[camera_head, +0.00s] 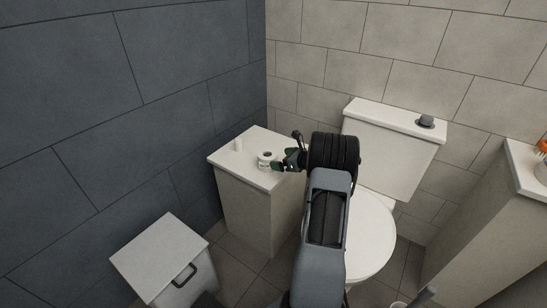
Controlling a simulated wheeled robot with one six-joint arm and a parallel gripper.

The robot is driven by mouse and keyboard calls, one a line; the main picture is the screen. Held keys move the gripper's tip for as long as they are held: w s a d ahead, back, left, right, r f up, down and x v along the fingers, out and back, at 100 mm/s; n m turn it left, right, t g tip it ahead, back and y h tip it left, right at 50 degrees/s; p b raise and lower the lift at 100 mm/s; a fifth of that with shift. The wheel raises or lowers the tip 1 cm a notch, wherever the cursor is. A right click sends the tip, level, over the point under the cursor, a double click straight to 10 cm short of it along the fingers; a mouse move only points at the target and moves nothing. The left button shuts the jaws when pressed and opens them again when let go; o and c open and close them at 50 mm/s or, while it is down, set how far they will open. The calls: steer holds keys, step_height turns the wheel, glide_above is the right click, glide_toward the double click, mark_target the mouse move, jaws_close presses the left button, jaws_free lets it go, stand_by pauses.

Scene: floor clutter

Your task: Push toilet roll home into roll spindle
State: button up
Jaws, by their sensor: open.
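A white toilet roll (265,156) stands upright on the white top of a low cabinet, with its open core facing up. A small white upright peg (238,145) stands to its left on the same top; I cannot tell whether it is the roll spindle. My gripper (280,164) is open, just right of the roll, with its fingertips close to the roll's side. I cannot tell whether they touch it. My dark wrist and grey arm come up from the bottom of the view and hide part of the cabinet's right side and the toilet.
The cabinet top (252,136) has free room behind the roll. A white toilet (372,235) with a cistern (390,150) stands to the right. A lidded white bin (160,256) stands at the lower left. A tall ledge (500,220) bounds the right side.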

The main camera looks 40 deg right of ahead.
steer(key=v, duration=0.7)
steer(key=shift+s+p, duration=0.15)
steer(key=shift+p, duration=0.3)
steer(key=s+a+f+n+g+y, duration=0.1)
steer(key=s+a+f+n+g, duration=0.25)
steer(key=s+a+n, duration=0.2)
steer(key=s+a+r+n+g+p, duration=0.2)
steer(key=a+r+n+g+p, duration=0.35)
steer(key=a+n, duration=0.25)
steer(key=s+a+r+n+h+p, duration=0.1)
steer(key=s+a+r+n+p, duration=0.2)
steer(key=r, duration=0.7)
steer(key=s+a+r+n+h+p, duration=0.2)
steer(key=s+a+r+n+p, duration=0.2)
steer(key=a+r+n+p, duration=0.3)
steer(key=s+a+r+n+h+p, duration=0.2)
steer(key=a+r+n+p, duration=0.4)
steer(key=a+r+n, duration=0.3)
step_height(320, 180, up, 4)
steer(key=shift+s+a+f, duration=0.1)
steer(key=shift+s+a, duration=0.8)
steer(key=shift+a, duration=0.25)
